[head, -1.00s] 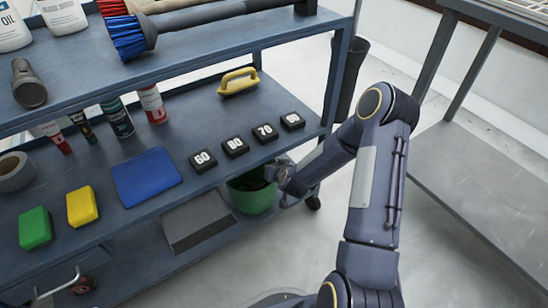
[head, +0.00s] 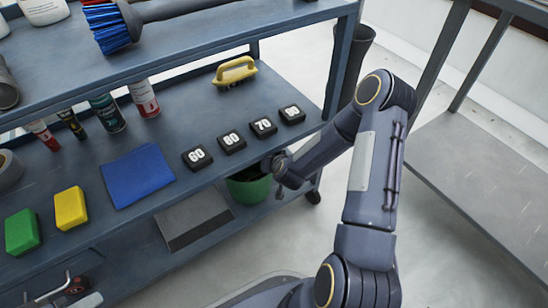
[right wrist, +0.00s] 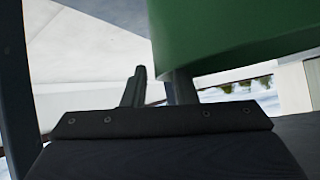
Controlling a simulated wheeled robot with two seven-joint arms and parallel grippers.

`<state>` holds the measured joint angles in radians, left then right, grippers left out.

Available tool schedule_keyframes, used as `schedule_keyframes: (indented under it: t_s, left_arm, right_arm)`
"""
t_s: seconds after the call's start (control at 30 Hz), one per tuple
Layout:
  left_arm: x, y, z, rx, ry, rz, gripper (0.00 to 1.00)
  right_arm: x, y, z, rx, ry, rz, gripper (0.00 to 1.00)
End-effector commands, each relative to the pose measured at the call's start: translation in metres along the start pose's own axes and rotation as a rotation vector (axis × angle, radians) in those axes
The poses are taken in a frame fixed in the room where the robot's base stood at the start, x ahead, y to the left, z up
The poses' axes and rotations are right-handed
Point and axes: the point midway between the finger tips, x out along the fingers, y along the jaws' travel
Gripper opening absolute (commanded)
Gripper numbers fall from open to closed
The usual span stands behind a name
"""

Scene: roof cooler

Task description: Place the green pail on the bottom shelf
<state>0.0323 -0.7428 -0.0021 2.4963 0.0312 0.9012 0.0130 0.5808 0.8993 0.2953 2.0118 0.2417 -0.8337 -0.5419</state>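The gripper looks shut on that wall. My left gripper is out of view.
A grey mat (head: 194,219) lies left of the pail on the bottom shelf. The middle shelf above holds several numbered black blocks (head: 232,143), a blue cloth (head: 137,174) and a yellow brush (head: 235,72). A metal table (head: 480,180) stands at the right.

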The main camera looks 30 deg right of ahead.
Motion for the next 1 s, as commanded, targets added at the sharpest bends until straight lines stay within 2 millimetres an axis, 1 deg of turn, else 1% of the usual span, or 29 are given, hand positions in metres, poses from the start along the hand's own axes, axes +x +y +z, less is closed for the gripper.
schedule_keyframes:
  t_s: [0.23, 0.37, 0.47, 0.7, 0.8, 0.9, 1.0]
  left_arm:
    - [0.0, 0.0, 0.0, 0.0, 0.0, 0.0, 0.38]
    - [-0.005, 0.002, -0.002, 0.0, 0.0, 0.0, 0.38]
    - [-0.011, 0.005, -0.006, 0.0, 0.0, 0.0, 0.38]
    - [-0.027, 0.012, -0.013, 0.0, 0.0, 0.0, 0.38]
    - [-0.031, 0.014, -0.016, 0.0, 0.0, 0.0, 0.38]
    - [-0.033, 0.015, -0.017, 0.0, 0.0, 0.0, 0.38]
    - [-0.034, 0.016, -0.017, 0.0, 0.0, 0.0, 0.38]
  right_arm:
    - [-0.001, 0.0, -0.001, 0.0, 0.001, 0.0, 0.25]
    - [-0.012, -0.001, -0.002, -0.001, -0.001, 0.0, 0.25]
    - [-0.029, -0.001, -0.004, -0.002, -0.001, -0.001, 0.25]
    - [-0.082, -0.001, -0.004, -0.003, -0.001, -0.001, 0.25]
    - [-0.099, -0.001, -0.003, -0.002, -0.001, -0.002, 0.25]
    - [-0.111, -0.001, -0.002, -0.002, 0.001, -0.001, 0.25]
    - [-0.118, 0.0, -0.001, 0.0, 0.0, 0.0, 0.25]
